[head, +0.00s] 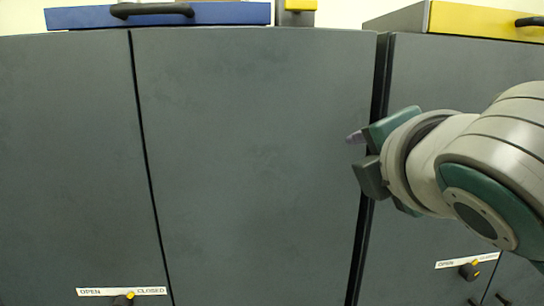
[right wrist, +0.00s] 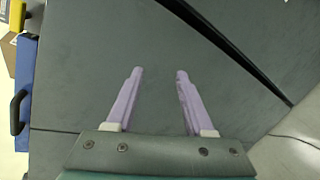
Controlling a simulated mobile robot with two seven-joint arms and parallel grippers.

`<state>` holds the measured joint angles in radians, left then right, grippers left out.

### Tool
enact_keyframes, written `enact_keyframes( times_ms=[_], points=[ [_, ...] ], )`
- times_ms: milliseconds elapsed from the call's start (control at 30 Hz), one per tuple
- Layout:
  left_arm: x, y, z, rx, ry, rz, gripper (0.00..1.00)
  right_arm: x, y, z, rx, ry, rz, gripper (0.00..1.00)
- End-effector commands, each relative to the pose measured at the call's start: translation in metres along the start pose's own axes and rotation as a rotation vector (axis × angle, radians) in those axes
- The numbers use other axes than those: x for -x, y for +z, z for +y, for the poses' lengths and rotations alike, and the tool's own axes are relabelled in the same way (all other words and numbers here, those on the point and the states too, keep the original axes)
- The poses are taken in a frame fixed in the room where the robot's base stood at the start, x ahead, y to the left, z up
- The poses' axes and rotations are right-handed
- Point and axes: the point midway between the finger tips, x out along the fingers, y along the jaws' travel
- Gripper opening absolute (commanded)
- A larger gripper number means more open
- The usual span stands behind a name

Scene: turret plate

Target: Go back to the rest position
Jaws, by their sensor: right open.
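My right gripper (head: 357,158) is in the right half of the head view, in front of the dark grey cabinet front (head: 250,150), near a dark vertical gap between panels. In the right wrist view its two purple fingers (right wrist: 160,95) are spread apart with nothing between them. The grey panel lies beyond the fingertips; I cannot tell how far. My left gripper is not in the head view.
A blue drawer front with a black handle (head: 155,10) is at the top left. A yellow-fronted box (head: 485,20) is at the top right. Small knobs with OPEN/CLOSED labels sit low left (head: 122,291) and low right (head: 467,264).

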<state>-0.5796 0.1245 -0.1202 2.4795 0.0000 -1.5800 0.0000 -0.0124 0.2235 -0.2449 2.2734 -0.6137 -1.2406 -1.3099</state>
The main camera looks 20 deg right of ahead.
Motion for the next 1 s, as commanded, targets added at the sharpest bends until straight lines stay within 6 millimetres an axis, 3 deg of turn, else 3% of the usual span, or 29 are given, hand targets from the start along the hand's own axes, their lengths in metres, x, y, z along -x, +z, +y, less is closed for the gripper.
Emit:
enact_keyframes(
  times_ms=[467, 567, 667, 767, 900, 1000],
  points=[
    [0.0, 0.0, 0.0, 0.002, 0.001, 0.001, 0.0, 0.0, 0.0, -0.001, -0.001, -0.003, -0.001, 0.53],
    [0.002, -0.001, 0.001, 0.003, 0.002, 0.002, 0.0, 0.003, -0.003, -0.01, -0.053, -0.035, 0.018, 0.53],
    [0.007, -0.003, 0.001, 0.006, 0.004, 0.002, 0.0, 0.015, -0.015, -0.042, -0.239, -0.156, 0.074, 0.53],
    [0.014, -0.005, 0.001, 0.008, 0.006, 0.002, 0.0, 0.043, -0.034, -0.09, -0.537, -0.37, 0.12, 0.53],
    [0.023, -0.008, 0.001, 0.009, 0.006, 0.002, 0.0, 0.097, -0.055, -0.15, -0.952, -0.707, 0.08, 0.53],
    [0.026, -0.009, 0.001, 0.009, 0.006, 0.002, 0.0, 0.135, -0.065, -0.177, -1.168, -0.903, 0.0, 0.53]
  ],
)
